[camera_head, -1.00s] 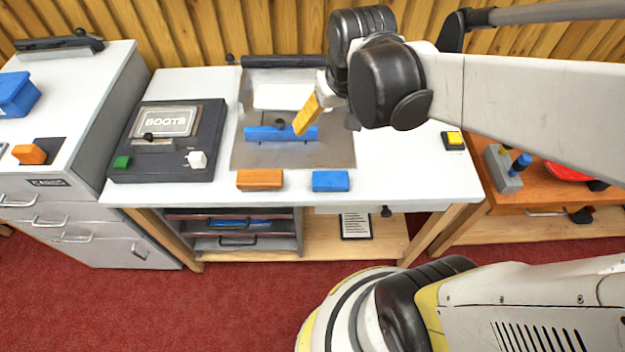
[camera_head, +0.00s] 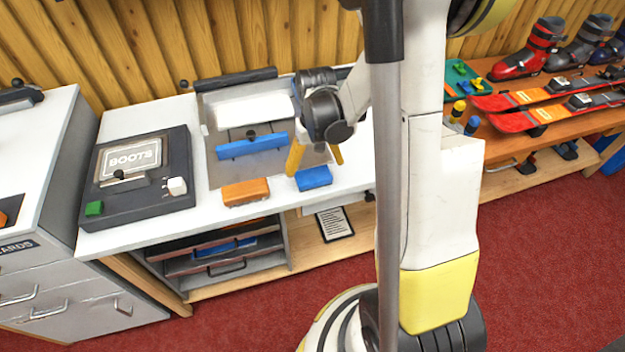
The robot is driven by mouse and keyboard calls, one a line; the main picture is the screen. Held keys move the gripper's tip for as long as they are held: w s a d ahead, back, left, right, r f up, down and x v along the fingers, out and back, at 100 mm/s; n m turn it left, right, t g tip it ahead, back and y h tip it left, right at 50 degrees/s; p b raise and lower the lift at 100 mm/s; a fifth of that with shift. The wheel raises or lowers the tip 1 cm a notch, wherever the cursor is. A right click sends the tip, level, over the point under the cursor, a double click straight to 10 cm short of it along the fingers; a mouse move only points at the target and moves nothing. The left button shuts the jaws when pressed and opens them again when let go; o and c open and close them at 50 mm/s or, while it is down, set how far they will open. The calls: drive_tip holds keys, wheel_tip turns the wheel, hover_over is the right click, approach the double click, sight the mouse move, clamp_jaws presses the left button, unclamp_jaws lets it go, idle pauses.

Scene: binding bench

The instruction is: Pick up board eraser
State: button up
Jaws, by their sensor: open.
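A blue block (camera_head: 314,179) and an orange block (camera_head: 246,192) lie side by side near the front edge of the white bench. Both are eraser-shaped; I cannot tell from their looks which is the board eraser. My gripper (camera_head: 314,166) points down with its yellow fingers spread, one toward each end of the blue block. The left finger overlaps the block's left end in the picture. I cannot tell whether it touches. Nothing shows held between the fingers.
A grey metal tray (camera_head: 224,172) with a blue bar (camera_head: 252,146) lies behind the blocks. A dark "BOOTS" device (camera_head: 143,198) stands left. A grey pole (camera_head: 388,170) crosses the view in front. Skis (camera_head: 555,95) and boots (camera_head: 527,50) are on an orange bench at right.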

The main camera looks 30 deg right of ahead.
sight(313, 173)
drive_tip(key=f+b, duration=0.2)
drive_tip(key=f, duration=0.3)
drive_tip(key=shift+w+a+f+b, duration=0.1)
drive_tip(key=shift+w+f+b, duration=0.05)
drive_tip(key=shift+w+b, duration=0.25)
drive_tip(key=c, duration=1)
